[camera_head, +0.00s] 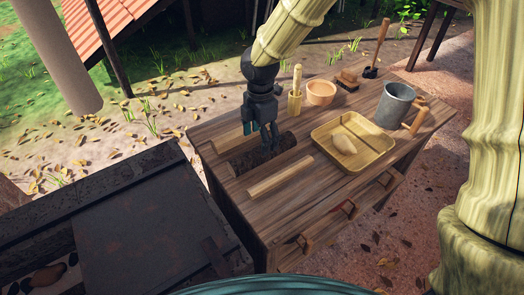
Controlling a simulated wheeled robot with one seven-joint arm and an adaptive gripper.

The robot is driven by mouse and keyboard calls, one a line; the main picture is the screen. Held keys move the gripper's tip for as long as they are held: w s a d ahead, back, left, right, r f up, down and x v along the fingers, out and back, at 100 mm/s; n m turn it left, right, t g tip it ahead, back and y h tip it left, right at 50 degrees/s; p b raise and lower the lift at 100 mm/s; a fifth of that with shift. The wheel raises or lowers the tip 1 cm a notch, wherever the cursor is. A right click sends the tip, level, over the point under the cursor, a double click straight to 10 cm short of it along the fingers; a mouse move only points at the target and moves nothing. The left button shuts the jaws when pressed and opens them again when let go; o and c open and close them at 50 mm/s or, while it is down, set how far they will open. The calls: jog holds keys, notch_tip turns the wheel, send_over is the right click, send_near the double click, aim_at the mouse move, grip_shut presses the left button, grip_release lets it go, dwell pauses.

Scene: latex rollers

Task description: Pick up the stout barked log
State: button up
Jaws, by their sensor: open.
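The stout barked log (247,161) is dark brown and lies on the left part of the wooden table (225,190). My gripper (270,146) points down over the log's right part, with its dark fingers apart. The fingers hide a piece of the log, and I cannot tell whether they touch it. My pale yellow-green arm comes down to it from the top of the view.
A pale squared bar (280,177) lies just in front of the log, and another pale piece (228,143) lies behind it. To the right are a yellow tray (325,135) with a tan lump, a grey metal bucket (394,105) and an orange bowl (320,93). A wooden holder (295,102) stands behind.

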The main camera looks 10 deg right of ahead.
jog(key=shift+w+f, duration=0.25)
jog(key=shift+f, duration=0.45)
jog(key=shift+s+d+f, duration=0.1)
jog(key=shift+s+f, duration=0.2)
jog(key=shift+f, duration=0.15)
jog(key=f, duration=0.3)
jog(key=shift+w+d+f, duration=0.15)
jog(key=shift+d+f, duration=0.1)
jog(key=shift+f, duration=0.6)
jog(key=c, duration=1.3)
jog(key=shift+r, duration=0.1)
